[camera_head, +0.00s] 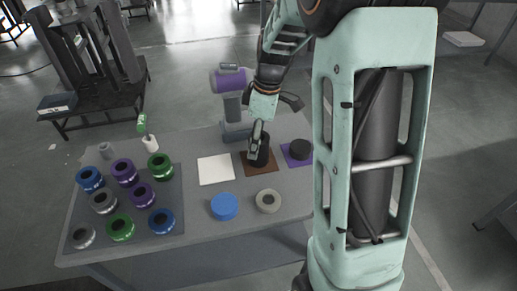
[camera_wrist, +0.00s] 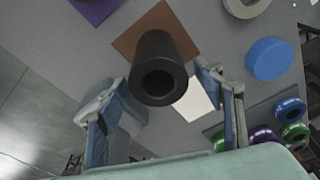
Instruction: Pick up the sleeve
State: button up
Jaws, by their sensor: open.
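The sleeve is probably the black hollow cylinder (camera_head: 259,157) standing upright on a brown square (camera_head: 262,171) on the table. In the wrist view, the black cylinder (camera_wrist: 165,52) shows its round open end towards the camera, with the brown square (camera_wrist: 128,42) behind it. My gripper (camera_head: 256,142) is at the upper part of the cylinder in the head view and partly covers it. In the wrist view, my gripper (camera_wrist: 155,90) is open, one finger on each side of the cylinder, with visible gaps. No contact shows.
A white square (camera_head: 215,170) lies left. A blue disc (camera_head: 224,206) and a grey ring (camera_head: 268,201) are in front. Several coloured rings stand on a dark mat (camera_head: 172,222). A purple cylinder (camera_head: 230,82) is behind.

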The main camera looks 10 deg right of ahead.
notch_tip(320, 180, down, 5)
jog(key=shift+r, duration=0.1)
jog(key=shift+w+r, duration=0.1)
grip_shut()
dwell(0.5)
